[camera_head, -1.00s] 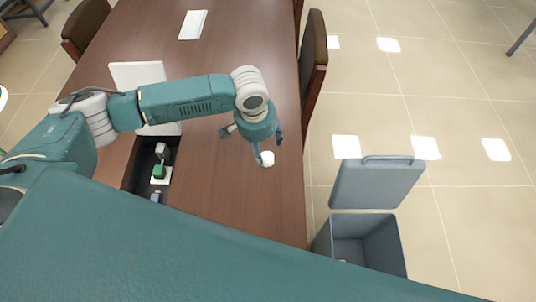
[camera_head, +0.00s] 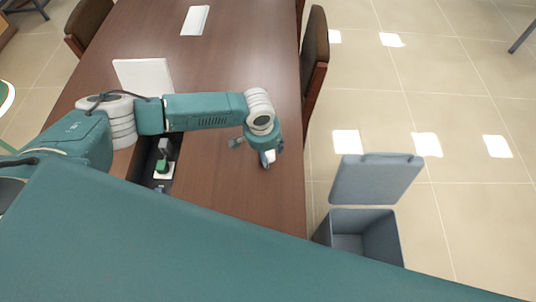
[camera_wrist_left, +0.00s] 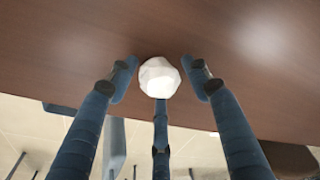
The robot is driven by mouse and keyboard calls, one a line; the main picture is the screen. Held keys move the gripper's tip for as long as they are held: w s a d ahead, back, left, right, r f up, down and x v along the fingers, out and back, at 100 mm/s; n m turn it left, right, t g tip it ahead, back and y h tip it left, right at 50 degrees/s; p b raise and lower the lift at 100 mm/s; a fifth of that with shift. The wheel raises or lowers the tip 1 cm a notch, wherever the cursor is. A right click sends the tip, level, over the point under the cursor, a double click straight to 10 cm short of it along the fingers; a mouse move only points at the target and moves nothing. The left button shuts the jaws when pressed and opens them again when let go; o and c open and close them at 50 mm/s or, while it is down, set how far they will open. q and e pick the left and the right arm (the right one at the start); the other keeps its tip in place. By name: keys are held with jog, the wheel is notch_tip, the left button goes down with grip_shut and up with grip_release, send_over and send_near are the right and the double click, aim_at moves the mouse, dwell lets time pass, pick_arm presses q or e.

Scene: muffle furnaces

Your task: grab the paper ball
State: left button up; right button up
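The paper ball (camera_wrist_left: 159,78) is a small white faceted lump on the brown wooden table (camera_head: 225,60). In the head view the ball (camera_head: 268,157) sits near the table's right edge, partly hidden by my left gripper (camera_head: 260,149). In the left wrist view my left gripper (camera_wrist_left: 160,84) has its three blue fingers spread around the ball. Small gaps show between the ball and the two side fingertips. The third finger is below the ball in the picture; I cannot tell if it touches. My right gripper is not in view.
A grey bin (camera_head: 362,235) with its lid (camera_head: 377,180) raised stands on the floor right of the table. A white panel (camera_head: 145,76) stands behind my arm near a dark recess with sockets. A chair (camera_head: 315,60) borders the table's right side. White paper (camera_head: 195,20) lies far back.

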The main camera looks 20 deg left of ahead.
pick_arm(q)
jog(key=shift+c, duration=1.1)
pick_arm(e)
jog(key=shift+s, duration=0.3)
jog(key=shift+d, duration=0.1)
